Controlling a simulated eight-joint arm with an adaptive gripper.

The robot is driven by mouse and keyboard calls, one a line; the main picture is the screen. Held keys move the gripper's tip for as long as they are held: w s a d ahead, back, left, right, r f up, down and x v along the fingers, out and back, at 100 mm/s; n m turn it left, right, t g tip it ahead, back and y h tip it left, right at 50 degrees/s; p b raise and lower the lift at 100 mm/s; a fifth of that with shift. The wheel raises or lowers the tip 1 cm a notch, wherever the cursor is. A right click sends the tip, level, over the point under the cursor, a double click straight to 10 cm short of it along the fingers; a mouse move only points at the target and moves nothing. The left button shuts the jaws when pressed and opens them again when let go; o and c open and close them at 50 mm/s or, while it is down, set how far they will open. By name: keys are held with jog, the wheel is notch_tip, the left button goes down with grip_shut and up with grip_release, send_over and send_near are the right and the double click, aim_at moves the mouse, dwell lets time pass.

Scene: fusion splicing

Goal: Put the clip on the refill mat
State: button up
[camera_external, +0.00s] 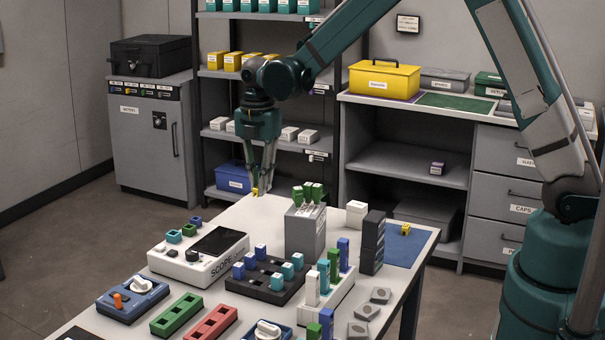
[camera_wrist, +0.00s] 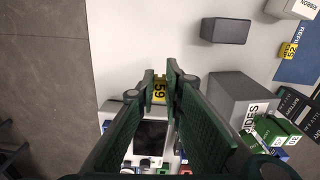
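A small yellow clip (camera_wrist: 159,90) marked "59" sits between the fingertips of my gripper (camera_wrist: 160,77). The gripper looks shut on it. In the external view my gripper (camera_external: 263,181) points down over the far left end of the table, with this clip (camera_external: 255,191) at its tips. The blue refill mat (camera_external: 402,250) lies at the table's right end. Another yellow clip (camera_external: 405,229) lies on it, near its back edge. The wrist view shows the mat (camera_wrist: 300,66) and that second clip (camera_wrist: 288,50) at upper right.
A tall grey box (camera_external: 305,232) with green-topped items stands between my gripper and the mat. A white box (camera_external: 356,214) and a dark stack (camera_external: 372,243) stand by the mat. A dark grey block (camera_wrist: 225,31) lies on the table. The SCOPE device (camera_external: 180,262) is nearer the front.

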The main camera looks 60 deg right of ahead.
jog(key=s+d+r+b, duration=0.1)
jog(key=s+d, duration=0.2)
jog(key=s, duration=0.7)
jog(key=s+d+b, duration=0.1)
jog(key=s+d, duration=0.3)
jog(key=s, duration=0.5)
jog(key=m+b, duration=0.1)
jog(key=b, duration=0.1)
send_over(404, 247)
jog(key=shift+f, duration=0.95)
jog(key=shift+f+b, duration=0.75)
jog(key=shift+f, duration=2.2)
jog(key=shift+f+b, duration=0.7)
jog(key=shift+f, duration=1.35)
jog(key=shift+f, duration=0.15)
